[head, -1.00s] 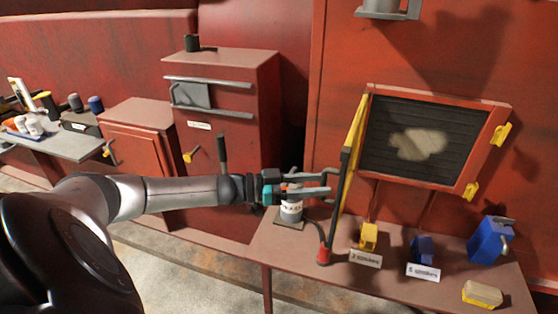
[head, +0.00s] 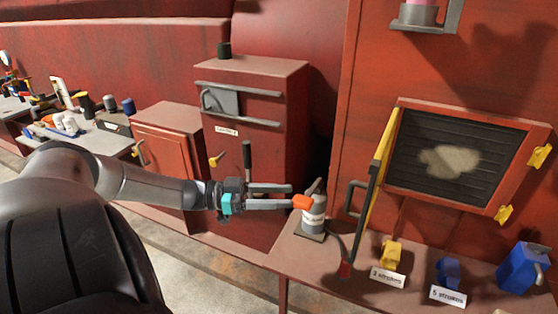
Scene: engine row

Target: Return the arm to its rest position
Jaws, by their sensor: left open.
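My left arm comes in from the left across the picture. Its gripper (head: 292,196) points right, with two grey fingers apart and nothing seen between them. Just beyond the fingertips is a grey canister (head: 314,218) with a pale label, upright on a dark base plate on the red bench. An orange piece (head: 303,201) shows at the lower fingertip and overlaps the canister's top; I cannot tell whether it touches the finger. My right gripper is not in view.
A red cabinet (head: 287,80) and a lower red cabinet (head: 161,142) stand behind the arm. The red bench (head: 335,285) carries yellow (head: 391,254) and blue (head: 448,271) blocks with labels. A dark framed panel (head: 480,158) is at right. A table at far left holds small items.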

